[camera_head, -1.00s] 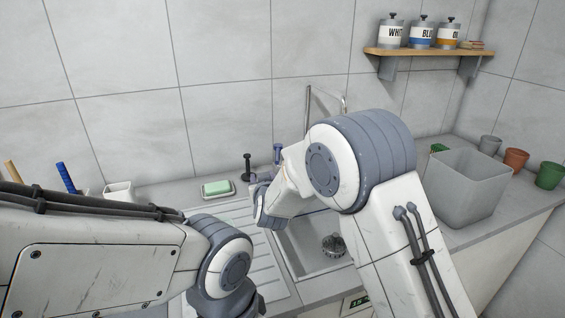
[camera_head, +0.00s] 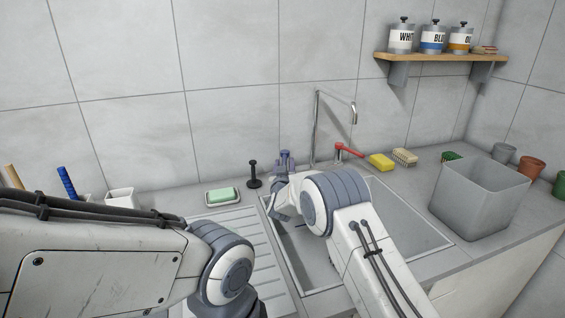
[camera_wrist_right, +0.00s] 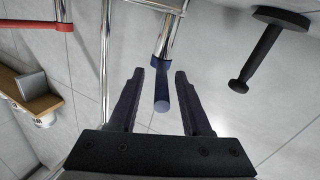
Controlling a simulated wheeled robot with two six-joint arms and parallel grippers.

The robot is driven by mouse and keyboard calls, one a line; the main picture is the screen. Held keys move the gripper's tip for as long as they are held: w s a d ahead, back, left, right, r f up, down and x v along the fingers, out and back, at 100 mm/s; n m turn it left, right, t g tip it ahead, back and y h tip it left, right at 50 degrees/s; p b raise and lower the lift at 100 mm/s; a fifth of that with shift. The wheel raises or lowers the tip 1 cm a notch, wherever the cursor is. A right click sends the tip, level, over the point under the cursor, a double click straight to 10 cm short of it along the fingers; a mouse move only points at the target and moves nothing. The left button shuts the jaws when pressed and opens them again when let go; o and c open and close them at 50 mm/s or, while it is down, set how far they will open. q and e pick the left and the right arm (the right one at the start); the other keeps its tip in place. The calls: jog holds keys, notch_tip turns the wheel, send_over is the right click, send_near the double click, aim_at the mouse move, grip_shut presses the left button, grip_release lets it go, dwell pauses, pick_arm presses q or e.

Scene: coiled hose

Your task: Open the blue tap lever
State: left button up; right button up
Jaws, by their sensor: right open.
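The blue tap lever (camera_wrist_right: 161,92) shows in the right wrist view on a chrome stem, its rounded end towards the camera. My right gripper (camera_wrist_right: 159,75) is open, with a dark finger on each side of the lever and a visible gap to both. In the head view my right gripper (camera_head: 286,161) is at the back left of the sink, and I cannot pick out the blue lever there. The chrome tap (camera_head: 317,125) stands behind the sink with its red lever (camera_head: 349,151) on the right. My left gripper is out of view.
A black stopper-like piece (camera_head: 254,175) and a green soap in a dish (camera_head: 222,196) stand left of my right gripper. A yellow sponge (camera_head: 382,162), a brush (camera_head: 404,157) and a grey bin (camera_head: 479,200) are to the right. The sink basin (camera_head: 400,235) is open below.

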jog(key=shift+w, duration=0.5)
jog(key=shift+a, duration=0.1)
grip_shut()
dwell(1.1)
